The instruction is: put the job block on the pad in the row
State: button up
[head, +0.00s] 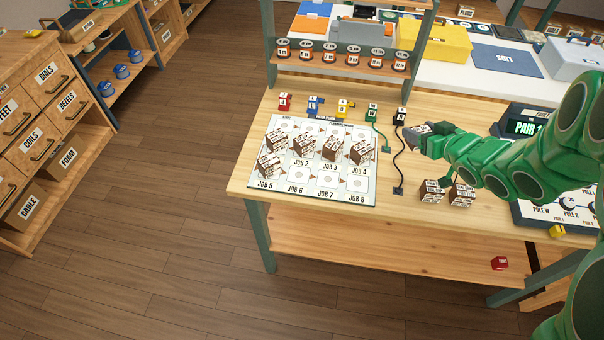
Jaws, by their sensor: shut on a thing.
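The job board (371,194) lies on the bench with two rows of labelled pads. Brown-and-white job blocks stand on the JOB 2 pad (303,140), the JOB 3 pad (331,147), the JOB 4 pad (362,152) and the JOB 5 pad (271,166); another block (276,139) stands at the top left. The JOB 6 pad (299,172), JOB 7 pad (328,178) and JOB 8 pad (357,184) are bare. My gripper (422,138) is right of the board, shut on a job block (416,132) mostly hidden by the jaws.
Two more blocks (431,190) (462,194) stand on the bench below my arm. A black cord (397,165) and a green cord (385,140) lie between board and gripper. A PAIR panel (526,126) stands at right.

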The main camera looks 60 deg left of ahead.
jog(key=s+a+r+n+g, duration=0.1)
jog(key=s+n+g, duration=0.2)
jog(key=s, duration=0.8)
jog(key=s+a+n+g+h, duration=0.1)
jog(key=s+n+g, duration=0.15)
jog(key=s, duration=0.75)
jog(key=s+a+r+n+g, duration=0.1)
jog(key=s+a+n+g, duration=0.2)
jog(key=s, duration=0.8)
jog(key=shift+g, duration=0.35)
jog(key=w+a+f, duration=0.1)
jog(key=a+f, duration=0.1)
jog(key=a, duration=0.1)
jog(key=w+a+f, duration=0.2)
jog(key=a+f, duration=0.1)
jog(key=w+a+f, duration=0.1)
jog(key=a+f, duration=0.2)
jog(key=shift+w+a+f, duration=0.2)
jog(key=shift+w+a, duration=0.15)
jog(key=shift+w+a+f, duration=0.2)
jog(key=shift+a+f, duration=0.2)
jog(key=shift+f, duration=0.1)
jog(key=shift+w+a+f, duration=0.15)
jog(key=shift+a+f, duration=0.2)
jog(key=shift+f, duration=1.65)
jog(key=shift+f, duration=0.1)
jog(key=o, duration=1.1)
